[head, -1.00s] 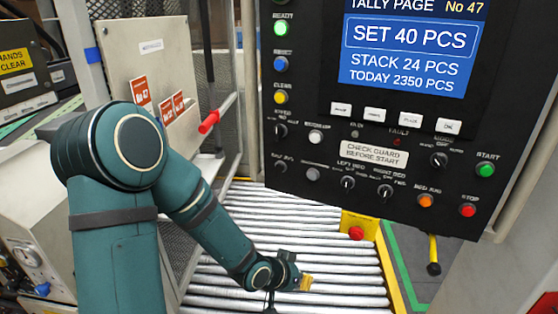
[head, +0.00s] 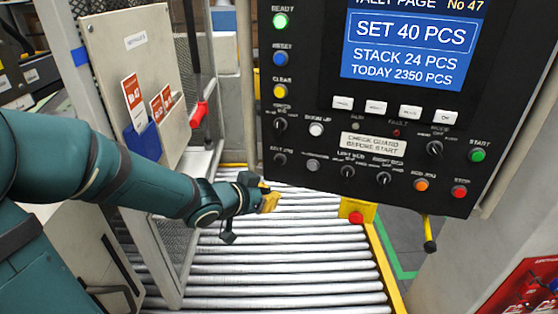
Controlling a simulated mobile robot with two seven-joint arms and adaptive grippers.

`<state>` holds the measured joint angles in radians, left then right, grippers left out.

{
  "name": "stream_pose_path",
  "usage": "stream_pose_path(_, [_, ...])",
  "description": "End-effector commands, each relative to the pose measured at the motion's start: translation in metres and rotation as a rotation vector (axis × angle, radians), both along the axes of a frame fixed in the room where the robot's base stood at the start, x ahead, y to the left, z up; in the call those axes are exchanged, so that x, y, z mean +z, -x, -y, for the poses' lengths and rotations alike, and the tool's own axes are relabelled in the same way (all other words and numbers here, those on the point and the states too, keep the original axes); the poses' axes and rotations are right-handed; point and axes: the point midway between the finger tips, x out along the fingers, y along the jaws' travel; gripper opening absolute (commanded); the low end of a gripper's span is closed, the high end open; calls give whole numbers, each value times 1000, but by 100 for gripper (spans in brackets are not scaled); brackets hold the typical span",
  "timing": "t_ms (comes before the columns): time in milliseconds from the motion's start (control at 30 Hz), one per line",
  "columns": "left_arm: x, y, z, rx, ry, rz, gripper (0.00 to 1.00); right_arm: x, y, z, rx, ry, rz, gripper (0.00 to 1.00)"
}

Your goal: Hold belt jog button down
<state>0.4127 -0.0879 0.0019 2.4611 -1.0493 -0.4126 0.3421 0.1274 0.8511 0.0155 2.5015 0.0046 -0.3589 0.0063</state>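The black control panel (head: 390,110) fills the upper right. Near its lower edge is an orange round button (head: 421,185) whose small label seems to read as a jog button. A green start button (head: 477,155) and a red stop button (head: 460,191) sit near it. My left gripper (head: 268,200), with yellow fingertips, is over the rollers just left of the panel's lower left corner. It is well apart from the orange button. Its fingers are too small and overlapped to show whether they are open. My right gripper is not in view.
Metal rollers (head: 290,265) run below the panel, with a yellow box bearing a red button (head: 356,217) at their right edge. A yellow-and-black lever (head: 429,235) hangs under the panel. A beige cabinet with red tags (head: 130,70) stands left; a red handle (head: 199,113) is near it.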

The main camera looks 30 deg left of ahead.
Motion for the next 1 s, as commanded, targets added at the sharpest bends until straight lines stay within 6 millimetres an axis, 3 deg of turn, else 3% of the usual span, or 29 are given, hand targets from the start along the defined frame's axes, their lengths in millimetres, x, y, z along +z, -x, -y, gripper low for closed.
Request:
stream_pose_path(333, [-1,-10,-2,0,1,-1,0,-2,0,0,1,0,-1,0])
stream_pose_path(800, [0,-67,-14,-1,2,-3,0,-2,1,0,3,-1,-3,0])
stream_pose_path(1000, [0,-82,-17,0,1,-1,0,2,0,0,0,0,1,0])
